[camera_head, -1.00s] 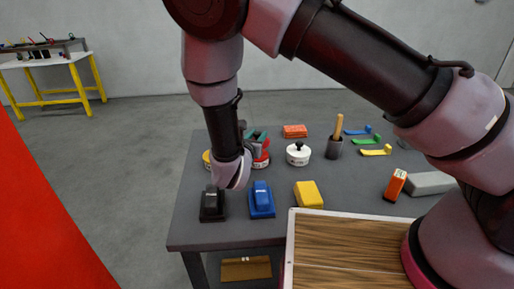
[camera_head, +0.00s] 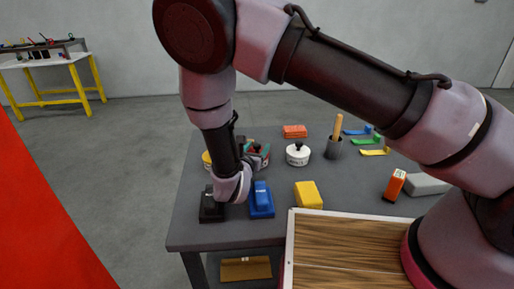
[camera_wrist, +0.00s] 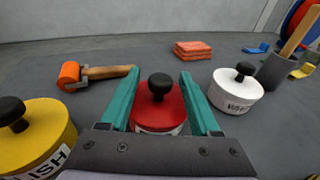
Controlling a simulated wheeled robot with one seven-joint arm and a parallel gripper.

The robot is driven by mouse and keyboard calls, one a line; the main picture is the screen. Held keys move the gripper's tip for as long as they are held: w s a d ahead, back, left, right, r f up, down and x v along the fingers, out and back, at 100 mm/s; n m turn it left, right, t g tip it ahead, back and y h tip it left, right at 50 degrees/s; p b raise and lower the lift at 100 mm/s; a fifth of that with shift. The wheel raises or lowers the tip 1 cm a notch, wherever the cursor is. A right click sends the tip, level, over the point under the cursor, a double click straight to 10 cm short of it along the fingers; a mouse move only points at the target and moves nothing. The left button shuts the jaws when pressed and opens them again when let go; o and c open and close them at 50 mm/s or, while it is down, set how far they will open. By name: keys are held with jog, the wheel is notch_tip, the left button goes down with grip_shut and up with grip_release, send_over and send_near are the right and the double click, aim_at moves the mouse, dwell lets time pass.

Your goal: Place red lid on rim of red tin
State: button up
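The red lid (camera_wrist: 172,102) with its black knob (camera_wrist: 161,85) sits directly above the red tin in the wrist view. The tin's white label (camera_wrist: 158,131) shows just below the lid. Whether the lid is fully seated cannot be told. My gripper (camera_wrist: 158,76) has its two green fingers spread wide, one on each side of the lid and knob. The fingers are not closed on the knob; whether they touch the lid's sides cannot be told. In the head view, the gripper (camera_head: 257,149) is at the back left of the table and partly covers the tin.
A white tin (camera_wrist: 237,91) stands close on the right, a yellow tin (camera_wrist: 40,130) on the near left. An orange-headed tool (camera_wrist: 70,75) lies left behind. Orange blocks (camera_wrist: 193,49) lie farther back. Black (camera_head: 212,208) and blue (camera_head: 261,203) objects sit in front.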

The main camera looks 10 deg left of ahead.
jog(key=shift+r, duration=0.15)
jog(key=v, duration=1.2)
jog(key=w+d+r+m+g+h, duration=0.3)
jog(key=d+r+m+g, duration=0.3)
jog(key=d+r+m, duration=0.45)
jog(key=w+d+r+m+g+h, duration=0.35)
jog(key=d+r+m+g, duration=0.35)
jog(key=d, duration=0.6)
jog(key=s+d+r+m+t+y, duration=0.2)
jog(key=s+d+r+m+y, duration=0.3)
jog(key=d+r+m, duration=0.2)
jog(key=s+d+r+m+t+y, duration=0.2)
jog(key=s+d+r+m+y, duration=0.3)
jog(key=r+m, duration=0.6)
jog(key=shift+d+r+m+y, duration=0.35)
jog(key=shift+d+m, duration=0.6)
jog(key=shift+m, duration=0.6)
